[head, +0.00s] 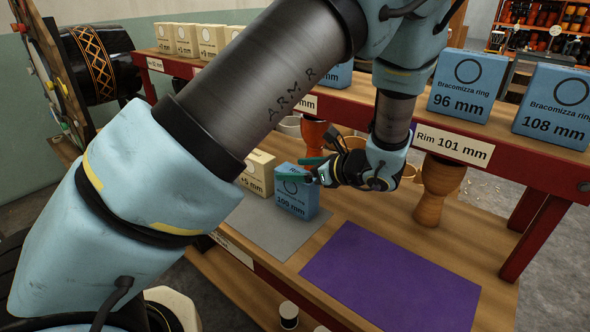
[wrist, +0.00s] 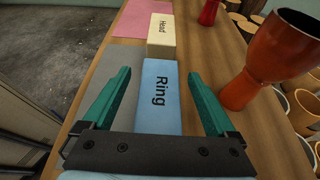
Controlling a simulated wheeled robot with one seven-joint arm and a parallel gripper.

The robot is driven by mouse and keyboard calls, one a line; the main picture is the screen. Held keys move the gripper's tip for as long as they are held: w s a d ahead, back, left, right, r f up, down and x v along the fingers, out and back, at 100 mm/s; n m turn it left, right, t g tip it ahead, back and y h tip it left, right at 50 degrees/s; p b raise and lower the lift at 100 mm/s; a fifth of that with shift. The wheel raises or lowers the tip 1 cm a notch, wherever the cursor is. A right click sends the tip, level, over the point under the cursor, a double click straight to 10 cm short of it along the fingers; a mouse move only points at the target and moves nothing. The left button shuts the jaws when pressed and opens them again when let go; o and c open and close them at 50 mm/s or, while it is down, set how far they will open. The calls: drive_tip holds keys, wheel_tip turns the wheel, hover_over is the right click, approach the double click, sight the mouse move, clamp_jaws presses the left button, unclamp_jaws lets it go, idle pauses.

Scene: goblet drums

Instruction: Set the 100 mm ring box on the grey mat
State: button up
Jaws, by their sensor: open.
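The blue 100 mm ring box (head: 296,200) stands upright at the back part of the grey mat (head: 262,232). In the wrist view the box's top reads "Ring" (wrist: 160,90), with the grey mat (wrist: 104,72) showing along its left side. The box hides the mat's edge there, so I cannot tell whether its whole base is on the mat. My gripper (head: 306,170) is at the top of the box. Its teal fingers (wrist: 159,76) are open, one on each side of the box, with gaps visible in the wrist view.
A cream "+5 mm" box (head: 257,174) stands just beside the ring box. A purple mat (head: 392,278) lies bare to the right. An orange-red goblet drum (wrist: 265,65) stands right of my gripper. The raised red-edged shelf (head: 470,160) holds more blue boxes behind.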

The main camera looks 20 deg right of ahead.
drive_tip(key=b+v, duration=0.2)
drive_tip(key=v, duration=0.9)
drive_tip(key=w+a+n+g+h, duration=0.2)
drive_tip(key=a+n+g, duration=0.3)
drive_tip(key=a+n, duration=0.9)
drive_tip(key=w+a+n+g+h, duration=0.1)
drive_tip(key=a+n+g+h, duration=0.3)
drive_tip(key=a+n, duration=1.1)
drive_tip(key=a+g, duration=0.1)
drive_tip(key=a, duration=0.5)
drive_tip(key=shift+w+a+f+h, duration=0.3)
drive_tip(key=shift+w+a+f, duration=0.05)
drive_tip(key=shift+w+a, duration=0.05)
drive_tip(key=shift+r+p, duration=0.45)
drive_tip(key=shift+r, duration=0.15)
